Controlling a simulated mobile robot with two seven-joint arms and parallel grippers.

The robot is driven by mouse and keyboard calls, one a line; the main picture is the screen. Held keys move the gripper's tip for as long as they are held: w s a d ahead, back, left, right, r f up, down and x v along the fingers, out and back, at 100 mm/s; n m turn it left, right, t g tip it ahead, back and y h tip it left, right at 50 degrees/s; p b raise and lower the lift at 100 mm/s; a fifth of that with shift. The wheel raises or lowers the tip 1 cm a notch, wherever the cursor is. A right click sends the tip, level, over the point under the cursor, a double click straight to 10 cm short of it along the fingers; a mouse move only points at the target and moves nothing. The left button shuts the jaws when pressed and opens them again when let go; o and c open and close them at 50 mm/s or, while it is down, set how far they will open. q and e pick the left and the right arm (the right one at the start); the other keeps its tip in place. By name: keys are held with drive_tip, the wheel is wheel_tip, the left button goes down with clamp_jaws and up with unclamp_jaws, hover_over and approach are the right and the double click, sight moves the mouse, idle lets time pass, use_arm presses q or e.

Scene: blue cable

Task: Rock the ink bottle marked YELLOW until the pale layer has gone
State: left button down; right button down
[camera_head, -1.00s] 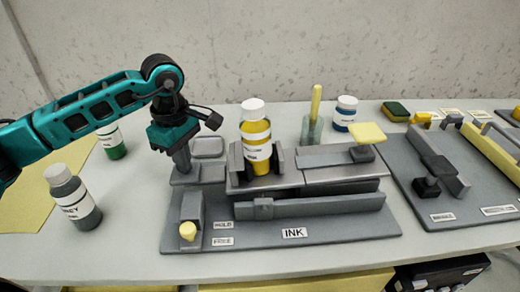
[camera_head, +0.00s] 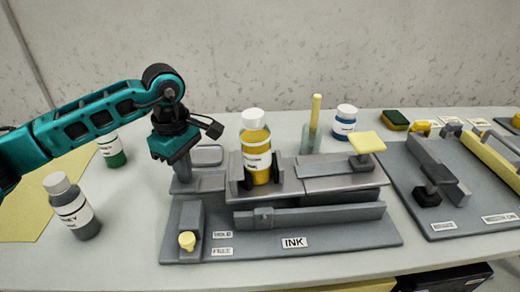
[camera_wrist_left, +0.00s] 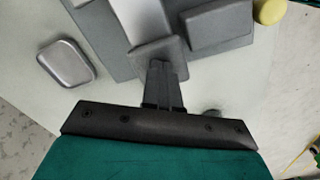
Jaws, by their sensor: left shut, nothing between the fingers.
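The yellow ink bottle (camera_head: 256,160), with a white cap and white label, stands roughly upright between dark clamp jaws (camera_head: 247,178) on the grey ink station (camera_head: 330,222). The label is too small to read, and no distinct pale layer can be made out. My left gripper (camera_head: 183,178) is shut and empty, pointing down left of the bottle, at a grey plate (camera_head: 190,184) of the station. In the left wrist view its fingertips (camera_wrist_left: 164,75) meet or nearly meet a small grey block (camera_wrist_left: 158,52); contact is unclear. My right gripper is not in view.
A grey bottle (camera_head: 72,208) and a green one (camera_head: 111,150) stand at left, a blue one (camera_head: 344,122) behind. A yellow-topped lever (camera_head: 367,143) is at the station's right. A yellow knob (camera_head: 187,240) is at front left. Another station (camera_head: 460,190) lies right.

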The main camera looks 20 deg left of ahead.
use_arm(q)
drive_tip(key=shift+r+p, duration=1.1)
drive_tip(key=shift+r, duration=0.65)
drive_tip(key=shift+f, duration=0.15)
drive_tip(key=shift+f+b, duration=2.6)
drive_tip(key=shift+f, duration=0.45)
drive_tip(key=shift+d+r+p, duration=0.1)
drive_tip(key=shift+r+p, duration=1.35)
drive_tip(key=shift+r, duration=0.45)
drive_tip(key=shift+r+p, duration=0.9)
drive_tip(key=shift+r, duration=0.4)
